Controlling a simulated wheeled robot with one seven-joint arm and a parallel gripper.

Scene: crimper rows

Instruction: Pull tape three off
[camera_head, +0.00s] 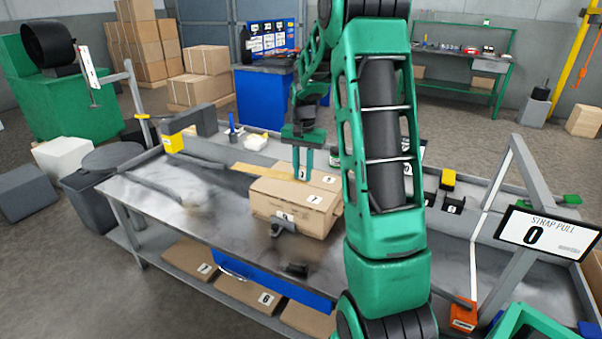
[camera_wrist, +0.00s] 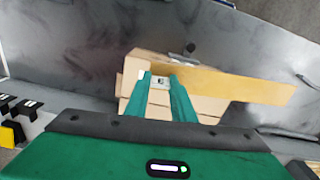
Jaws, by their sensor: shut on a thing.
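A cardboard box (camera_head: 296,208) sits on the grey metal bench, with small white number labels on its top and near side. In the wrist view the box (camera_wrist: 128,88) lies under my fingers. My gripper (camera_head: 303,178) points down at the back of the box top. In the wrist view my gripper (camera_wrist: 160,78) has a small gap between its green fingers, with a pale labelled piece (camera_wrist: 159,84) at the tips. It is shut on what seems to be a tape end; its number is not readable. A flat tan strip (camera_wrist: 240,86) reaches out sideways from the box.
A dark clamp-like part (camera_head: 283,229) stands against the box's near side. A display (camera_head: 545,236) reading STRAP PULL 0 is at right. The bench's left half is mostly clear.

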